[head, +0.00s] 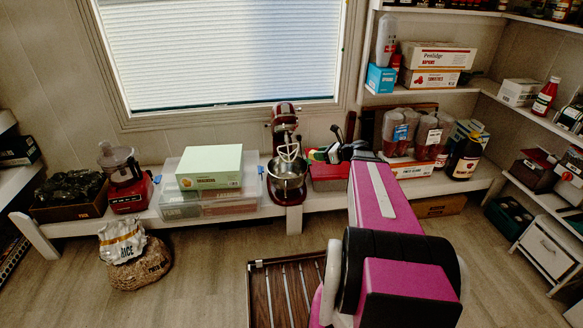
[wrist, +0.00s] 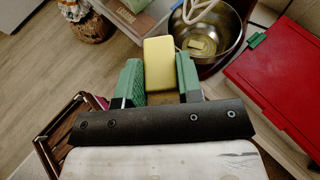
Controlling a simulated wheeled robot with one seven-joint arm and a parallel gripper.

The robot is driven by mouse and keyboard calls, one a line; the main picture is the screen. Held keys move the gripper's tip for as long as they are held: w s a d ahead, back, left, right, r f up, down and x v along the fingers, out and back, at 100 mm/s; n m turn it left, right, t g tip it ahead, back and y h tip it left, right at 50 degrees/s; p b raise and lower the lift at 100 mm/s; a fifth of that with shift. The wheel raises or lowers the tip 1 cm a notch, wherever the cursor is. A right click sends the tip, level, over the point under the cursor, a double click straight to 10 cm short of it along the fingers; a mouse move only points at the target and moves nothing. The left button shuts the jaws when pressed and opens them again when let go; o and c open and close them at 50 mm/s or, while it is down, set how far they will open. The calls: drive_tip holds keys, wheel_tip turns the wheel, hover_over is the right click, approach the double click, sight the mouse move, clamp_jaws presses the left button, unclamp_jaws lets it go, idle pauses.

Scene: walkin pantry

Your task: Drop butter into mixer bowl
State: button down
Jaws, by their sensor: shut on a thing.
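A yellow block of butter (wrist: 159,58) is between the green fingers of my gripper (wrist: 159,75) in the wrist view. My gripper is shut on it, and its far end sticks out beyond the fingertips. The shiny metal mixer bowl (wrist: 232,30) is just beyond and to the right of the butter. A pale yellowish patch shows at the bottom of the bowl, and the white beater hangs over it. In the head view the dark red stand mixer (head: 284,113) stands on the low bench with its bowl (head: 287,190) under the beater. I cannot make out the butter there.
A red box (wrist: 280,85) with a green clip is right of the bowl. A pale green box (head: 210,163) on clear bins stands left of the mixer. A food processor (head: 122,165) is further left. A rice sack (head: 122,240) and a slatted wooden rack (head: 285,290) are on the floor.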

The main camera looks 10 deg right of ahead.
drive_tip(key=w+d+f+m, duration=0.1)
drive_tip(key=w+d+f, duration=0.1)
drive_tip(key=d+f, duration=0.4)
drive_tip(key=w+d+f, duration=0.1)
drive_tip(key=d+f, duration=0.2)
drive_tip(key=f, duration=0.5)
drive_tip(key=shift+t+h, duration=0.4)
drive_tip(key=r+x, duration=0.1)
drive_tip(key=x, duration=0.5)
drive_tip(key=r+x, duration=0.1)
drive_tip(key=x, duration=0.4)
drive_tip(key=w+r+x, duration=0.1)
drive_tip(key=x, duration=0.5)
drive_tip(key=shift+w+a+r, duration=0.1)
drive_tip(key=shift+w+a, duration=0.25)
drive_tip(key=shift+a, duration=0.3)
drive_tip(key=shift+f, duration=0.25)
drive_tip(key=shift+f, duration=0.25)
